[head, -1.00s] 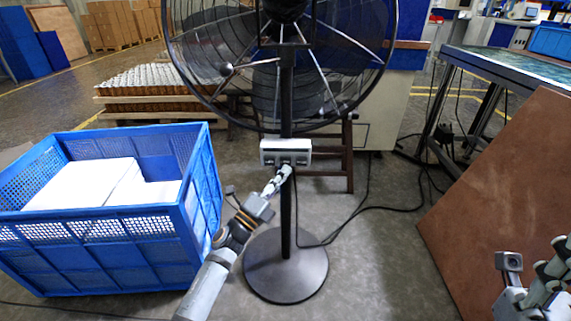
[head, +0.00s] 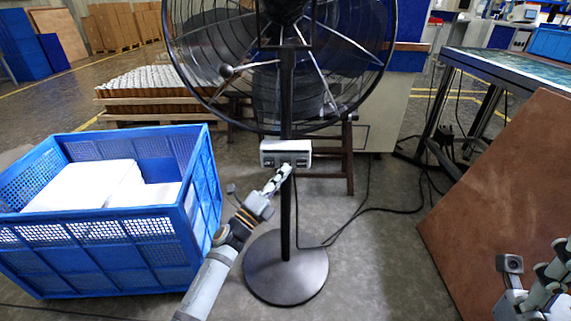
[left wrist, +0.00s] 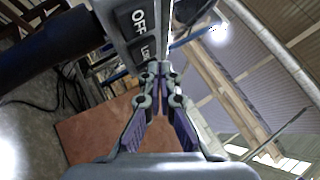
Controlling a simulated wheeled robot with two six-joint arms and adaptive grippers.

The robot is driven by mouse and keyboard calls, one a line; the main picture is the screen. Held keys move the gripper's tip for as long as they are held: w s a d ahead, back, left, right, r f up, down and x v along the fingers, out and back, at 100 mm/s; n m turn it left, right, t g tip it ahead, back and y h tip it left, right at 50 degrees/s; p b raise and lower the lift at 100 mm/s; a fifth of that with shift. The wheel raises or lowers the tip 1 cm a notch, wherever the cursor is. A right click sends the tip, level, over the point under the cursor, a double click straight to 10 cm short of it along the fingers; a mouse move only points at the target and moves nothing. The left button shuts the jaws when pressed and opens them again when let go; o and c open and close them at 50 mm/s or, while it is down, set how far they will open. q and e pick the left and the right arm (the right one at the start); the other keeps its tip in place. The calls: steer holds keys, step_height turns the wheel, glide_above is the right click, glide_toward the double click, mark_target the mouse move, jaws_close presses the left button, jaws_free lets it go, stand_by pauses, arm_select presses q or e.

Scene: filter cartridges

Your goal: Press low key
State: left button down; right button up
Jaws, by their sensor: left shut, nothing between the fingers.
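A white control box (head: 285,147) with a row of dark keys is mounted on the black post of a standing fan (head: 287,90). In the left wrist view the keys OFF (left wrist: 138,18) and LOW (left wrist: 147,49) show; the other keys are not readable. My left gripper (head: 284,171) is shut and empty, its fingertips at the lower front of the box. In the left wrist view the fingertips (left wrist: 159,68) are right by the LOW key; whether they touch it I cannot tell. My right gripper (head: 535,275) is at the lower right, partly cut off, away from the fan.
A blue crate (head: 95,265) with white blocks stands left of the fan. A brown board (head: 510,200) leans at the right, before a dark-framed table (head: 515,65). A black cable (head: 375,209) runs over the floor. The fan's round base (head: 287,275) stands below the box.

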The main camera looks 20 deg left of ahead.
arm_select(q)
steer(key=shift+w, duration=0.1)
stand_by(0.6)
steer(key=shift+w+a, duration=0.1)
steer(key=shift+w, duration=0.2)
steer(key=shift+w+a, duration=0.1)
steer(key=shift+w, duration=0.25)
stand_by(0.5)
stand_by(0.3)
steer(key=shift+s+d, duration=0.2)
steer(key=shift+s, duration=0.55)
steer(key=s, duration=0.2)
steer(key=s+d+p, duration=0.1)
steer(key=s, duration=0.2)
steer(key=shift+d, duration=0.2)
steer(key=shift+w, duration=0.1)
